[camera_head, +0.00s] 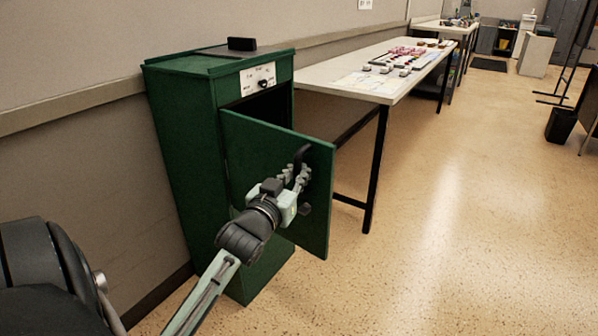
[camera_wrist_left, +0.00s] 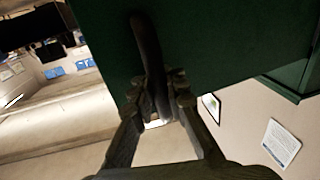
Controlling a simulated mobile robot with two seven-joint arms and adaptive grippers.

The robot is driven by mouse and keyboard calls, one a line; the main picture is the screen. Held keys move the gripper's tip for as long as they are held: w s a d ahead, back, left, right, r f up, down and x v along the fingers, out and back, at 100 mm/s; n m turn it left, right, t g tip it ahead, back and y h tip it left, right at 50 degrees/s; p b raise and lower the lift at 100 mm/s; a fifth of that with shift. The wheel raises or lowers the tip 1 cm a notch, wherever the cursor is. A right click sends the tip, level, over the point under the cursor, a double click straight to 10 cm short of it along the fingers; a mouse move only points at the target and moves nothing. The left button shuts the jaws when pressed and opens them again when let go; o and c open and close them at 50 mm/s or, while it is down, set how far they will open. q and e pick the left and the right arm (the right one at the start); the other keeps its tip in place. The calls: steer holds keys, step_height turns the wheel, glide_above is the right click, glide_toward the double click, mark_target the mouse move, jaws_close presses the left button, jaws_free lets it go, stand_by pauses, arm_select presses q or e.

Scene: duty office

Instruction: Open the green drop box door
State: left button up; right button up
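The green drop box (camera_head: 185,140) stands against the wall, left of the middle in the head view. Its green door (camera_head: 262,150) stands ajar, swung out toward the right, with a dark gap behind it. A dark curved handle (camera_head: 299,155) is on the door's face. My left gripper (camera_head: 302,176) is at this handle; in the left wrist view its fingers (camera_wrist_left: 158,95) are on either side of the handle (camera_wrist_left: 147,50) and appear closed around it. The green door (camera_wrist_left: 205,38) fills the upper part of that view. My right gripper is not in view.
A long white table (camera_head: 375,82) with papers and small items stands right of the box; its near black leg (camera_head: 376,170) is just beyond the door. A black bin (camera_head: 561,125) is at far right. The speckled floor (camera_head: 450,230) in front is clear.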

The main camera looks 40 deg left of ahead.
arm_select(q)
steer(key=shift+o, duration=1.4)
steer(key=shift+w+d, duration=0.1)
steer(key=shift+d, duration=0.25)
steer(key=shift+a, duration=0.15)
steer(key=v, duration=1.2)
